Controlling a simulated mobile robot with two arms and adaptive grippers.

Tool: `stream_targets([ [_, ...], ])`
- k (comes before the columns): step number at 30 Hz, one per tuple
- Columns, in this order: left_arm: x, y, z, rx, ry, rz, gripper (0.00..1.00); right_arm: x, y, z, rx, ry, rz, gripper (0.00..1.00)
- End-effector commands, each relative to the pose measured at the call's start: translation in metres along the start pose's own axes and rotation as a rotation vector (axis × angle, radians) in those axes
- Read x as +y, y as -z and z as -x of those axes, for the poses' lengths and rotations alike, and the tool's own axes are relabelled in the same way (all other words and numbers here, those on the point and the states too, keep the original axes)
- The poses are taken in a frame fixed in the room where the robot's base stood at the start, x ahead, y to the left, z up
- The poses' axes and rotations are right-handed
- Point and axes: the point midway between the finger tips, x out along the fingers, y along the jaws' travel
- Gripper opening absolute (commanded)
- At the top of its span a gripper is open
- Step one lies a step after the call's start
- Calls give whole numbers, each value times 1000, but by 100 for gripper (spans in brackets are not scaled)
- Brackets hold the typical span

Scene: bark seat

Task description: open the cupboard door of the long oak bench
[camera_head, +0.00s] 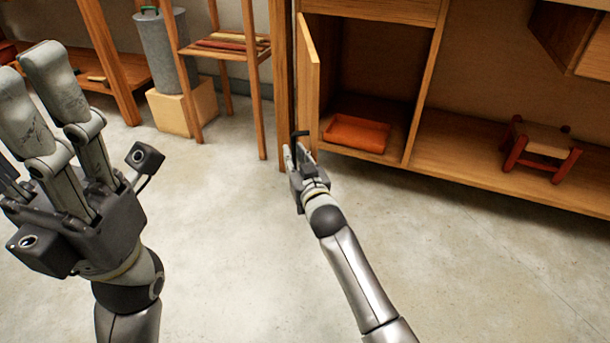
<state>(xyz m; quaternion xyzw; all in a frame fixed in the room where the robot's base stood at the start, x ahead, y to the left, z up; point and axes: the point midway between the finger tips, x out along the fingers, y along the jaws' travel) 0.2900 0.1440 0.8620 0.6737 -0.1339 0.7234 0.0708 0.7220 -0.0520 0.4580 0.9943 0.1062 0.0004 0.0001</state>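The long oak bench (470,168) stands along the back right. Its cupboard door (308,85) is swung well out on the left side of the cupboard, seen nearly edge-on, and the inside is visible. My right gripper (296,155) is at the lower front of the door, next to a small black part (300,134) that looks like the handle. It is too small to tell whether the fingers are closed on it. My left gripper (34,85) is raised in the left foreground, far from the bench, with its fingers apart and nothing between them.
An orange tray (357,133) lies inside the cupboard. A small red-legged stool (540,148) stands on the bench's lower shelf. Left of the door are a wooden chair (228,42) and a grey cylinder (165,55) on a pale block (184,106). The floor in front is clear.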

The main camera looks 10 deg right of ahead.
Motion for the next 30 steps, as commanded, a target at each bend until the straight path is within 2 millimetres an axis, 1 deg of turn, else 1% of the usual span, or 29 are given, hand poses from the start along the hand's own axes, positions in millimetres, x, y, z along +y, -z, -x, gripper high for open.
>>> stream_targets([
  [1,0,0,0,1,0,0,40,1,-1,8,-1,-1,1,21],
  [9,0,0,0,2,1,0,40,0,-1,49,-1,0,0,21],
  [15,0,0,0,2,1,0,40,0,-1,74,-1,0,0,21],
  [21,0,0,0,2,1,0,40,0,0,86,0,0,0,21],
  [29,0,0,0,2,1,0,40,0,0,87,0,0,0,21],
  [30,0,0,0,2,1,0,40,0,0,87,0,0,0,20],
])
